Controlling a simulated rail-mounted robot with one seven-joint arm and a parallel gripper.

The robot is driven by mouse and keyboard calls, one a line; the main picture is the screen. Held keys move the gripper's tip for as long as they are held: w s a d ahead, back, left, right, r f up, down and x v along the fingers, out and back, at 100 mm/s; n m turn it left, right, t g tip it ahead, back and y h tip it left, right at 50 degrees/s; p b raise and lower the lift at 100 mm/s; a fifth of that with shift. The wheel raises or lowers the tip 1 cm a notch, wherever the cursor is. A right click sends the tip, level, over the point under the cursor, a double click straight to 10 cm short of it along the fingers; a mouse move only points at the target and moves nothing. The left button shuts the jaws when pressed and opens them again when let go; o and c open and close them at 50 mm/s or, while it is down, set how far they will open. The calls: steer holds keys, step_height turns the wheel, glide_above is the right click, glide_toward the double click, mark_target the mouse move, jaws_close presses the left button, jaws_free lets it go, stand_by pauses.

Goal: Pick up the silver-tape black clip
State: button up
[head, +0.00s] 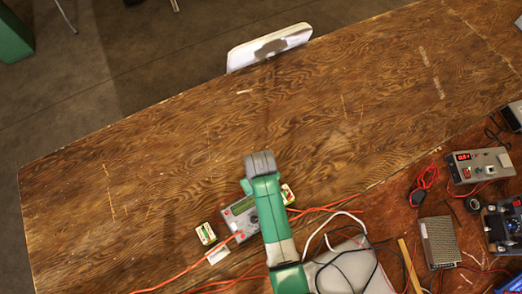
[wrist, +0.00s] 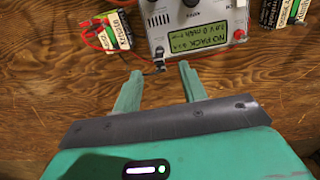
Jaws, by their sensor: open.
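In the wrist view a small black clip (wrist: 153,69) lies at the front edge of the grey charger, beside its lower left corner. A small silvery patch (wrist: 160,53) shows just above it; I cannot tell whether it is the tape. My gripper (wrist: 158,72) is open and empty, with its two green fingertips on either side of the clip and apart from it. The charger (wrist: 195,30) has a lit display reading "NO PACK", upside down. In the head view the charger (head: 238,218) is partly covered by my arm, and my gripper's fingers and the clip are hidden.
A labelled battery pack (wrist: 118,30) with red wires stands left of the charger, and another pack (wrist: 290,10) right. In the head view, red cables (head: 320,209), a white cable, a power supply (head: 480,165) and a metal box (head: 440,242) crowd the right. The bench's far side is clear.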

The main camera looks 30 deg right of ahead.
step_height(320, 180, down, 5)
steer(key=shift+r+b, duration=0.1)
steer(key=shift+b, duration=0.25)
steer(key=c, duration=0.9)
steer(key=shift+o, duration=0.2)
steer(key=shift+r, duration=0.15)
steer(key=shift+w+r, duration=0.1)
steer(key=shift+r, duration=0.25)
steer(key=r, duration=0.1)
steer(key=r+p, duration=0.1)
steer(key=shift+s+a+r, duration=0.2)
steer(key=shift+s+r, duration=0.15)
steer(key=shift+r, duration=0.05)
steer(key=s+a+r, duration=0.1)
steer(key=s+a, duration=0.6)
steer(key=s, duration=0.6)
steer(key=shift+a+r+p, duration=0.15)
steer(key=shift+a+p, duration=0.15)
steer(key=shift+p, duration=0.15)
